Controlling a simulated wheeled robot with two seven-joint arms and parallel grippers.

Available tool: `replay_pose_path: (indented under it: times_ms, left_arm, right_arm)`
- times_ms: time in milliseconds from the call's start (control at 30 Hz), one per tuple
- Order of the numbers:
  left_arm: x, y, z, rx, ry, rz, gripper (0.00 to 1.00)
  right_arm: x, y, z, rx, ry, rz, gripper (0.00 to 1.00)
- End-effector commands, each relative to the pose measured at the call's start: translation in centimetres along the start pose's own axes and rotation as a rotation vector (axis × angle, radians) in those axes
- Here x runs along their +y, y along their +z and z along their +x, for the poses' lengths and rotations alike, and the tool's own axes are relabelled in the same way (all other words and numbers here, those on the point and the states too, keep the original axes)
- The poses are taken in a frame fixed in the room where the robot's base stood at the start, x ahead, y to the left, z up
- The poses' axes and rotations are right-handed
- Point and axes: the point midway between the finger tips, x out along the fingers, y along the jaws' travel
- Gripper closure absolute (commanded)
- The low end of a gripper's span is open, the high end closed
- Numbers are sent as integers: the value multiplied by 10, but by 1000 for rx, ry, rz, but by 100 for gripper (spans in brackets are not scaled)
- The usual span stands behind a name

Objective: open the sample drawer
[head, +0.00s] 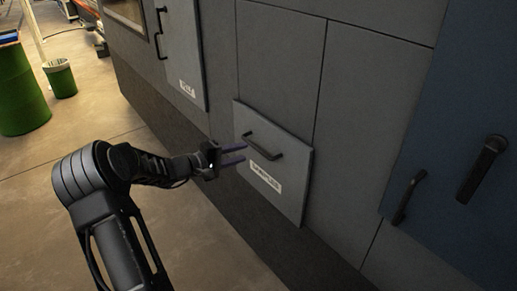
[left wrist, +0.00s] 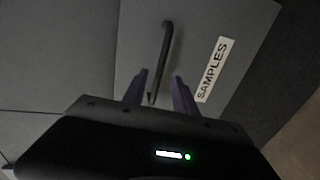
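The sample drawer (head: 290,193) is a grey front panel low in the machine wall, with a white SAMPLES label (head: 265,177) and a dark bar handle (head: 263,146). It looks shut or nearly so. My left gripper (head: 234,155) points at the drawer from the left, its two purple fingers apart and empty. In the left wrist view the drawer handle (left wrist: 163,60) lies ahead, its near end between the fingertips (left wrist: 160,85); I cannot tell whether they touch. The label (left wrist: 213,70) is to the right of the handle. My right gripper is not in view.
A blue panel (head: 455,130) with dark handles is on the right. Another labelled grey door (head: 185,50) with handles is at the upper left. Green bins (head: 20,90) stand at the far left.

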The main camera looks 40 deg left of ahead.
Motion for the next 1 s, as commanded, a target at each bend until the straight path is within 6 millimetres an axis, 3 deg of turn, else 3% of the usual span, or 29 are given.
replay_pose_path:
  times_ms: [533, 900, 1000]
  left_arm:
    - [1, 1, 69, -2, 0, -2, 66]
    - [0, 0, 76, 0, -1, -1, 66]
    - [0, 0, 76, 0, -1, -1, 74]
  right_arm:
    - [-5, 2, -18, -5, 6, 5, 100]
    - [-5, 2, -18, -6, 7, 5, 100]
    - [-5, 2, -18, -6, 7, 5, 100]
